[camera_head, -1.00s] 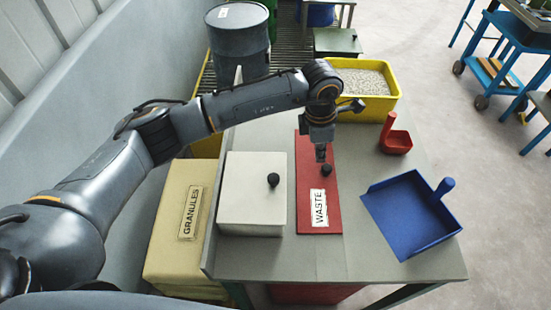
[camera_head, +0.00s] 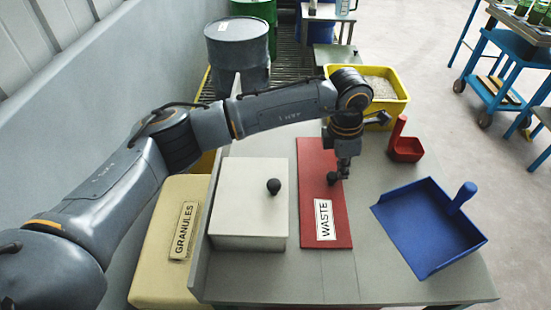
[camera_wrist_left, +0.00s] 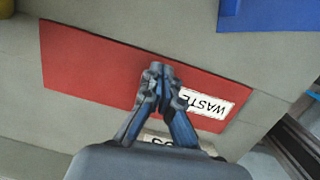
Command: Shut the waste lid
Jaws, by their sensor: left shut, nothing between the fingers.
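The waste lid (camera_head: 312,190) is a flat red panel with a white WASTE label, lying level with the grey bench top; no opening shows around it. Its dark round knob (camera_head: 333,178) stands beyond the label. My left gripper (camera_head: 343,174) reaches down over the lid, its fingers shut and empty, at the knob's right side in the head view. I cannot tell whether they touch it. In the left wrist view the shut fingertips (camera_wrist_left: 157,72) are over the red lid (camera_wrist_left: 90,60) beside the label, and the knob is hidden. My right gripper is not in view.
A white box (camera_head: 245,205) with a black knob stands left of the lid. A blue dustpan (camera_head: 425,230) and a red scoop (camera_head: 405,148) lie to the right. A yellow tub (camera_head: 392,105) of granules is behind. Bare bench lies between lid and dustpan.

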